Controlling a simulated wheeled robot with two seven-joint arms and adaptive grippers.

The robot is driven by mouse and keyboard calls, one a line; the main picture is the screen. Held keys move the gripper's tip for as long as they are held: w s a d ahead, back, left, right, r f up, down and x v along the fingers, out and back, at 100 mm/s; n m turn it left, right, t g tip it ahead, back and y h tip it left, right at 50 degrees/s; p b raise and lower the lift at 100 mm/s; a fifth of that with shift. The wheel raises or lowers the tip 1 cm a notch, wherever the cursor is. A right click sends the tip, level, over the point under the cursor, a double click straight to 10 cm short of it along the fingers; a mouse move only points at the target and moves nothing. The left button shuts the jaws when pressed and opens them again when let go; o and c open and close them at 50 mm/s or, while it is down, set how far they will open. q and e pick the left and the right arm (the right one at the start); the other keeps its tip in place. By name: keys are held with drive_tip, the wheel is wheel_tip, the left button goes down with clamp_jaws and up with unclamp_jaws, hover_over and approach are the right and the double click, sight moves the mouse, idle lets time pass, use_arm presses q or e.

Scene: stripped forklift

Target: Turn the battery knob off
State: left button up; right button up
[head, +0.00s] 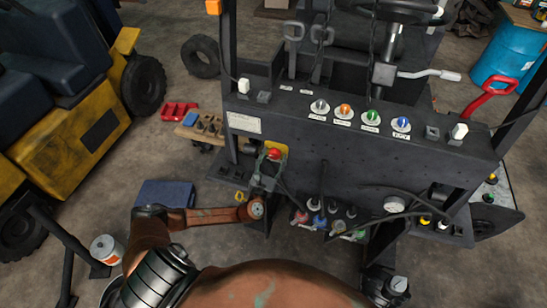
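A red knob (274,154) on a yellow plate (277,148) sits low on the left of the dark forklift panel. Four labelled knobs stand in a row higher up: grey (320,106), orange (344,110), green (372,117) and blue (401,124). Their labels are too small to read, so I cannot tell which knob the battery label names. My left arm comes in from the lower left. Its gripper (268,166) points up at the red knob, close below it. The fingers are small and dark, and I cannot tell whether they touch it.
The dark panel (300,135) fills the centre, with a lever (430,75) and red handle (490,90) at right. Cables and several coloured caps (318,221) lie below. A yellow forklift (90,140) stands at left.

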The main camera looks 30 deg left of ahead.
use_arm(q)
drive_tip(key=c, duration=1.1)
drive_tip(key=shift+c, duration=0.2)
drive_tip(key=n+b, duration=0.4)
drive_tip(key=n, duration=0.1)
drive_tip(key=shift+f+b, duration=0.25)
drive_tip(key=shift+b, duration=0.05)
drive_tip(key=n+b, duration=0.3)
drive_tip(key=n, duration=0.1)
drive_tip(key=shift+n+b, duration=0.3)
drive_tip(key=shift+b, duration=0.05)
drive_tip(key=n+b, duration=0.2)
drive_tip(key=n, duration=0.2)
drive_tip(key=shift+n+b, duration=0.3)
drive_tip(key=shift+b, duration=0.1)
drive_tip(key=shift+r+n+b, duration=0.15)
drive_tip(key=shift+n+b, duration=0.55)
drive_tip(key=shift+n, duration=1.3)
